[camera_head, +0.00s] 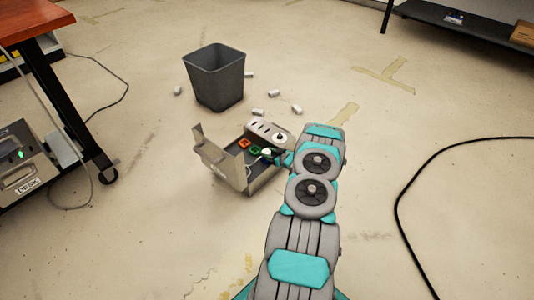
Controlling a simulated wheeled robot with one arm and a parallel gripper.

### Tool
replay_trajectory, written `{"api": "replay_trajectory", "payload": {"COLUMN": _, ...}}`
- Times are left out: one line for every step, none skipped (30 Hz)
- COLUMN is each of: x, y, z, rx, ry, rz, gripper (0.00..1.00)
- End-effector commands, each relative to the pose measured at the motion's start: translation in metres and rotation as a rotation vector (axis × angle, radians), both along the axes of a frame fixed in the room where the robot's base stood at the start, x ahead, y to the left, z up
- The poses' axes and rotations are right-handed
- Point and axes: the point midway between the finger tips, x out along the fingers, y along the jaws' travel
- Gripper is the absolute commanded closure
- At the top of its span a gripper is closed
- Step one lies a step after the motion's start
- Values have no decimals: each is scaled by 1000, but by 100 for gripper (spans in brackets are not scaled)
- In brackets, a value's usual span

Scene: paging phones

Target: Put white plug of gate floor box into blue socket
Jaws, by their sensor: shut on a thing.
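The floor box (236,176) is a grey metal box with its lid standing open on the floor in the middle. An orange socket (244,143) and a green socket (255,149) show inside it. I cannot make out a blue socket; my arm covers the right part of the box. My gripper (269,154) is low over the box's inside, right of the green socket. It is shut on what looks like a white plug (266,152), small and partly hidden. Another small white piece with a dark part (280,136) sits on the box's back panel.
A grey bin (214,80) stands behind the box, with several white crumpled bits around it. A desk (30,25) and a grey box labelled DESK (25,170) with a green light are at left. A black cable (402,205) curves over the floor at right. The front floor is clear.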

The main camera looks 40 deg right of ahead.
Motion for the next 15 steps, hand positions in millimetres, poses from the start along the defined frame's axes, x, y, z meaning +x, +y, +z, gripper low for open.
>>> {"api": "replay_trajectory", "payload": {"x": 0, "y": 0, "z": 0, "rx": 0, "ry": 0, "rz": 0, "gripper": 100}}
{"api": "replay_trajectory", "payload": {"x": 0, "y": 0, "z": 0, "rx": 0, "ry": 0, "rz": 0, "gripper": 100}}
{"api": "replay_trajectory", "payload": {"x": 0, "y": 0, "z": 0, "rx": 0, "ry": 0, "rz": 0, "gripper": 100}}
{"api": "replay_trajectory", "payload": {"x": 0, "y": 0, "z": 0, "rx": 0, "ry": 0, "rz": 0, "gripper": 100}}
{"api": "replay_trajectory", "payload": {"x": 0, "y": 0, "z": 0, "rx": 0, "ry": 0, "rz": 0, "gripper": 100}}
{"api": "replay_trajectory", "payload": {"x": 0, "y": 0, "z": -1, "rx": 0, "ry": 0, "rz": 0, "gripper": 100}}
{"api": "replay_trajectory", "payload": {"x": 0, "y": 0, "z": -1, "rx": 0, "ry": 0, "rz": 0, "gripper": 100}}
{"api": "replay_trajectory", "payload": {"x": 0, "y": 0, "z": -2, "rx": 0, "ry": 0, "rz": 0, "gripper": 100}}
{"api": "replay_trajectory", "payload": {"x": 0, "y": 0, "z": -2, "rx": 0, "ry": 0, "rz": 0, "gripper": 100}}
{"api": "replay_trajectory", "payload": {"x": 0, "y": 0, "z": -3, "rx": 0, "ry": 0, "rz": 0, "gripper": 100}}
{"api": "replay_trajectory", "payload": {"x": 0, "y": 0, "z": -3, "rx": 0, "ry": 0, "rz": 0, "gripper": 100}}
{"api": "replay_trajectory", "payload": {"x": 0, "y": 0, "z": -4, "rx": 0, "ry": 0, "rz": 0, "gripper": 100}}
{"api": "replay_trajectory", "payload": {"x": 0, "y": 0, "z": -4, "rx": 0, "ry": 0, "rz": 0, "gripper": 100}}
{"api": "replay_trajectory", "payload": {"x": 0, "y": 0, "z": -4, "rx": 0, "ry": 0, "rz": 0, "gripper": 100}}
{"api": "replay_trajectory", "payload": {"x": 0, "y": 0, "z": -5, "rx": 0, "ry": 0, "rz": 0, "gripper": 100}}
